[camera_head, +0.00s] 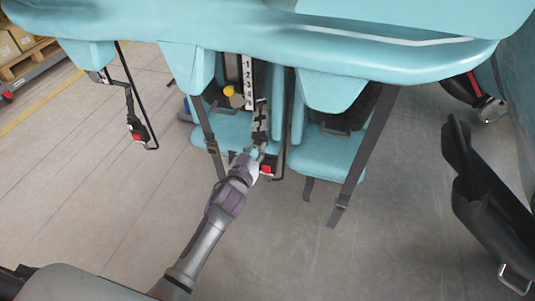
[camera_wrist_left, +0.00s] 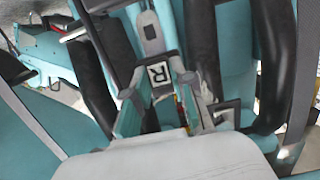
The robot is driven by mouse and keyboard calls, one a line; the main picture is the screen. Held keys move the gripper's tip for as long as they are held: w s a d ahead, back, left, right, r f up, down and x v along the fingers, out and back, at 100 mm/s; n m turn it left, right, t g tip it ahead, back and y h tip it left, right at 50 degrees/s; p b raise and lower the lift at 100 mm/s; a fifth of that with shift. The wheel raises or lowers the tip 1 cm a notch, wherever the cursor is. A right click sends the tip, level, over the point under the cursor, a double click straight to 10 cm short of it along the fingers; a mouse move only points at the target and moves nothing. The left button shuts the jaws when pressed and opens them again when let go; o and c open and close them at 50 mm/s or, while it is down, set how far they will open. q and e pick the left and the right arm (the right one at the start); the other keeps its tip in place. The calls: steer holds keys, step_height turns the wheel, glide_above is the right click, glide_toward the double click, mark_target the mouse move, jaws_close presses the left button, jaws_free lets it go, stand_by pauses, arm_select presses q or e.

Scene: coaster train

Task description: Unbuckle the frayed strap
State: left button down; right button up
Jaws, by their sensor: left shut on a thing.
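A strap with a mottled, worn-looking surface (camera_head: 260,120) hangs in front of the middle seat in the head view. A buckle with a red button (camera_head: 266,169) is at its lower end, partly hidden by my gripper. My left gripper (camera_head: 257,152) is at this lower end, shut on the buckle. In the left wrist view, the left gripper's fingers (camera_wrist_left: 161,95) stand on either side of a dark block with a white R label (camera_wrist_left: 158,74). A grey strap end (camera_wrist_left: 151,32) lies just beyond it. Whether the strap's tongue is inside the buckle cannot be told. My right gripper is not in view.
Turquoise seats (camera_head: 325,152) stand behind the strap. A dark strap (camera_head: 365,145) hangs to the right, and another red-button buckle (camera_head: 137,134) hangs to the left. A numbered strip (camera_head: 248,80) and yellow knob (camera_head: 230,91) are above. Grey floor (camera_head: 90,190) is clear at the left.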

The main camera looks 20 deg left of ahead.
arm_select(q)
steer(key=a+p, duration=0.2)
steer(key=a, duration=0.5)
steer(key=shift+s+a, duration=0.15)
steer(key=shift+a, duration=0.2)
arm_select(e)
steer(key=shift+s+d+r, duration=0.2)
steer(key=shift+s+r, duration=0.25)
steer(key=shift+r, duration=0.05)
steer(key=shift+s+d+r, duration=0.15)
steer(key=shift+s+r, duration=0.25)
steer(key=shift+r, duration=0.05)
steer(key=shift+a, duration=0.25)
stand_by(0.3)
